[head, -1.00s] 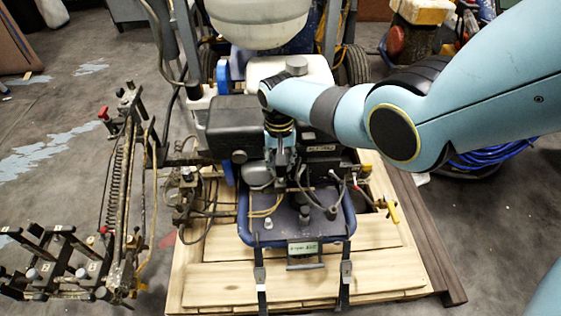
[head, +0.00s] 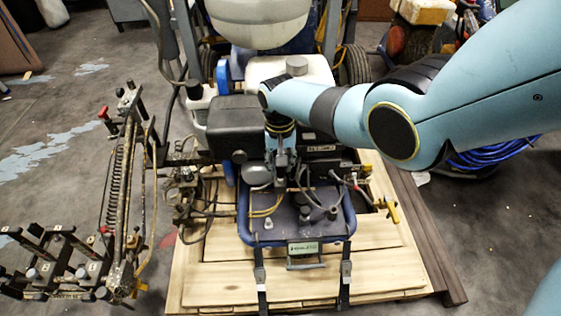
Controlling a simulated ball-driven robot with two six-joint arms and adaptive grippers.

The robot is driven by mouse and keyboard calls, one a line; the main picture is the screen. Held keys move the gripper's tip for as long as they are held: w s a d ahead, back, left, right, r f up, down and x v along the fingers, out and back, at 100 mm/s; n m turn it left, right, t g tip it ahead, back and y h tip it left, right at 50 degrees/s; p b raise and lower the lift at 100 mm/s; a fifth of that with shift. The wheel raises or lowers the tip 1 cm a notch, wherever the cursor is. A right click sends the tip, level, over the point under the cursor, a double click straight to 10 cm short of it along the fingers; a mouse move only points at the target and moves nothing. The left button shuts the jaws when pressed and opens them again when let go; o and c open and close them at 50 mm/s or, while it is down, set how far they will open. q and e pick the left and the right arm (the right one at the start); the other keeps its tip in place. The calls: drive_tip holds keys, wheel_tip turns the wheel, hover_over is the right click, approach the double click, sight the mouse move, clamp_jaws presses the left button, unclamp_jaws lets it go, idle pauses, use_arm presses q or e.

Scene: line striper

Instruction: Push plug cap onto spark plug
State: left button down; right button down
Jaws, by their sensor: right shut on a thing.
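My right arm comes in from the right, and my right gripper (head: 281,163) points down at the front of the engine (head: 232,128), beside its black cover. The gripper is shut on a small dark thing, which I take to be the plug cap; the fingers mostly hide it. The spark plug cannot be made out; the gripper and the engine parts around it cover that area. Whether cap and plug touch cannot be told. My left gripper is not in view.
A blue-rimmed tray (head: 297,238) with cables and fittings lies below the gripper, on a wooden pallet (head: 210,285). A striper frame with a spring (head: 125,195) stands at left. A white tank (head: 258,22) is above the engine. Bare floor shows at far left.

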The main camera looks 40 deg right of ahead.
drive_tip(key=shift+r, duration=0.15)
drive_tip(key=c, duration=0.7)
unclamp_jaws()
wheel_tip(320, 180, up, 7)
drive_tip(key=p, duration=0.7)
idle(0.3)
